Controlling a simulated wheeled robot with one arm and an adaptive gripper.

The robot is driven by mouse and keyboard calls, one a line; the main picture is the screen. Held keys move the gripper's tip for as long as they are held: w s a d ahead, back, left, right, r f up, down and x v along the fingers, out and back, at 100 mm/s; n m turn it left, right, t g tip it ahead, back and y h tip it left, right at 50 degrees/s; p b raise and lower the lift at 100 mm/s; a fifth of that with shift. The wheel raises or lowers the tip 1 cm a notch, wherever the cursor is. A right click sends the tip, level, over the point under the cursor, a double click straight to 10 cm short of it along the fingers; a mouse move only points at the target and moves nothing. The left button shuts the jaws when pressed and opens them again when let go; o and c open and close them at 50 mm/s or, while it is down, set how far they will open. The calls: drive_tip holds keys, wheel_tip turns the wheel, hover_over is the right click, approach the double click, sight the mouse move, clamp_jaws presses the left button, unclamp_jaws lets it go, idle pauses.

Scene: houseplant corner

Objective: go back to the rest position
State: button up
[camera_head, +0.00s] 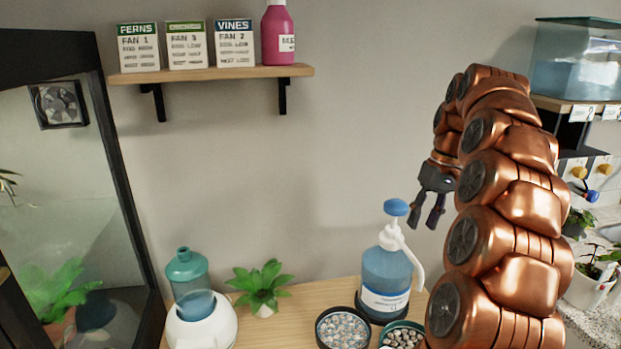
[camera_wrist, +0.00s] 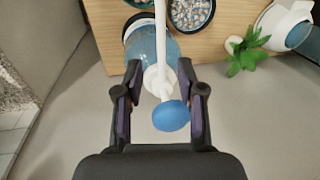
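My gripper (camera_head: 431,219) hangs in the air, fingers down, to the upper right of the blue pump bottle in the head view. In the wrist view my gripper (camera_wrist: 160,103) has its two fingers spread apart with nothing held between them. The pump bottle (camera_head: 386,275) stands upright on the wooden table, with a white nozzle and a blue knob on top. In the wrist view the bottle's blue knob (camera_wrist: 171,116) shows between the fingers, seemingly below them; I see no contact.
The table (camera_head: 290,312) also holds a small green plant (camera_head: 262,283), a teal bottle in a white base (camera_head: 187,275), and two bowls of pebbles (camera_head: 343,328). A wall shelf (camera_head: 212,73) holds cards and a pink bottle (camera_head: 277,36). A glass terrarium (camera_head: 70,190) stands left.

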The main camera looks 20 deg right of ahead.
drive_tip(key=s+a+f+n+g, duration=0.1)
drive_tip(key=s+a, duration=0.4)
drive_tip(key=a, duration=0.4)
drive_tip(key=s+a+f+n, duration=0.1)
drive_tip(key=s+a, duration=0.4)
drive_tip(key=a, duration=0.5)
drive_tip(key=s+a+f, duration=0.1)
drive_tip(key=s+f, duration=0.2)
drive_tip(key=s, duration=0.4)
drive_tip(key=s+a+f+h+p, duration=0.1)
drive_tip(key=s+a+f, duration=0.1)
drive_tip(key=s+f, duration=0.2)
drive_tip(key=s+a+f+m+g+h, duration=0.1)
drive_tip(key=s+a+f, duration=0.1)
drive_tip(key=s, duration=0.7)
drive_tip(key=shift+s+a+f+p, duration=0.25)
drive_tip(key=shift+s+f+p, duration=0.1)
drive_tip(key=shift+f, duration=0.3)
